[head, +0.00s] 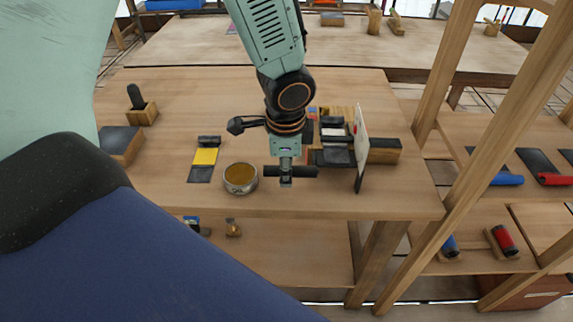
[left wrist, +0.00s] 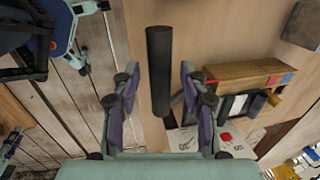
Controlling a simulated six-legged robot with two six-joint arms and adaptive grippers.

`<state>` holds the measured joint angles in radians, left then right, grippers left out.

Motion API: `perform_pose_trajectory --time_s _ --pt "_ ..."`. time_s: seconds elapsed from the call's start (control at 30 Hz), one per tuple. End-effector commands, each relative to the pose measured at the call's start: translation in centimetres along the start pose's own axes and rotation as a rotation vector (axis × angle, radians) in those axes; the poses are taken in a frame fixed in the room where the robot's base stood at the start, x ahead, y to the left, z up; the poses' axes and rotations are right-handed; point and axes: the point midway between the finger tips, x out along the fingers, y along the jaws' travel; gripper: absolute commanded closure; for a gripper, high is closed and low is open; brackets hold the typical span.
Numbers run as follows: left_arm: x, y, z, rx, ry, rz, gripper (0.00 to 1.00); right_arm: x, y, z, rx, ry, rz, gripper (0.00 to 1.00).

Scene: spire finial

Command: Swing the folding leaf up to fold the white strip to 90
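My left gripper (head: 286,182) is over the front of the bench, its arm coming down from the top of the head view. Its two fingers (left wrist: 160,92) are apart in the left wrist view. A black round bar (left wrist: 160,70) lies between them with gaps on both sides; it also shows in the head view (head: 304,172). Its right end is close to a dark bending fixture (head: 335,157); the joint is unclear. A small white strip (head: 333,132) appears at the fixture, partly hidden. The leaf's angle cannot be told. My right gripper does not show.
An upright white panel with red marks (head: 360,150) stands right of the fixture. Wooden posts (head: 470,130) rise at right. The bench's front edge is close.

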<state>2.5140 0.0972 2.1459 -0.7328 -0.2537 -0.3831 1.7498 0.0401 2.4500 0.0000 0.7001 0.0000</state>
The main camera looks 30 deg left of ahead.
Motion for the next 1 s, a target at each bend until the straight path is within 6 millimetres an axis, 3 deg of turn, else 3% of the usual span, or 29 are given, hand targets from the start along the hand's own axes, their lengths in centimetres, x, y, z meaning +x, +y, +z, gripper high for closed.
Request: perform_pose_trajectory --time_s 0.47,1.0 --pt "-0.01 0.03 -0.02 0.0 0.001 0.0 0.99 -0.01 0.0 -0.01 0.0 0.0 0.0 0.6" --pt "-0.04 0.06 0.01 0.0 0.001 0.003 1.0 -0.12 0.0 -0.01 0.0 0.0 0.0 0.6"
